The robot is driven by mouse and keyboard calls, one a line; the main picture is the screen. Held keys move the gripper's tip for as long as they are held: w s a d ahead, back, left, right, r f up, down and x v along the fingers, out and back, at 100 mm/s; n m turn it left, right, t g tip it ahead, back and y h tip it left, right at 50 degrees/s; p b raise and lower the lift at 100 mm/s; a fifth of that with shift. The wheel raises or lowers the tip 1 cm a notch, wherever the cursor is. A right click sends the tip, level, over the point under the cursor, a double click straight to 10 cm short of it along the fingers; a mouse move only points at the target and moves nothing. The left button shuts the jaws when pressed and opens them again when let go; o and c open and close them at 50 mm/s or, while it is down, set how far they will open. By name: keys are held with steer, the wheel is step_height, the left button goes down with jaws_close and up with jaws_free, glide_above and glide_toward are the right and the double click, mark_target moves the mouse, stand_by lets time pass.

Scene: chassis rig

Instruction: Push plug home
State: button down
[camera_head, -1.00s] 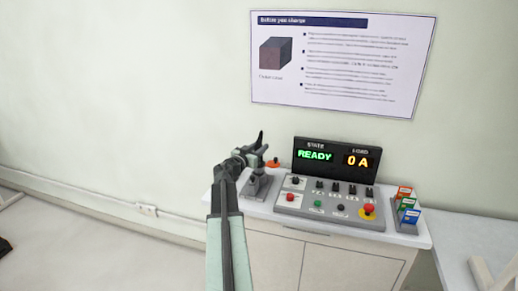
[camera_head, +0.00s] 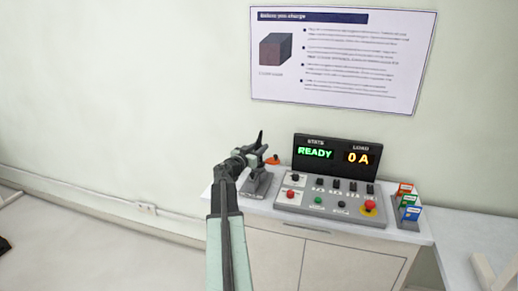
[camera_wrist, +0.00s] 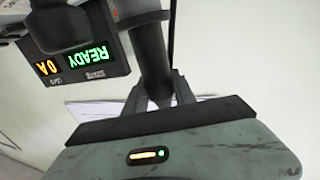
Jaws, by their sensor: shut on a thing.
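In the wrist view, my gripper (camera_wrist: 160,98) is shut on a dark grey cylindrical body, which I take to be the plug (camera_wrist: 152,55). The plug runs up out of the top of that picture, so its far end is hidden. In the head view, my gripper (camera_head: 256,148) is above and beside a grey stand (camera_head: 259,184) at the left end of the bench. The plug is too small and dark there to tell apart from the jaws. Whether it touches a socket cannot be seen.
A grey control panel (camera_head: 330,206) with knobs and buttons stands right of the stand. Its display (camera_head: 335,157) reads READY and 0 A. A rack of coloured cards (camera_head: 408,207) is at the bench's right end. A poster (camera_head: 345,60) hangs behind.

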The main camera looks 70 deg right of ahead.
steer(key=shift+f+b, duration=1.35)
steer(key=shift+f, duration=0.1)
steer(key=c, duration=0.9)
jaws_free()
steer(key=shift+c, duration=0.2)
steer(key=w+a, duration=0.1)
steer(key=a, duration=0.6)
steer(key=shift+w+a, duration=0.2)
steer(key=shift+a, duration=0.1)
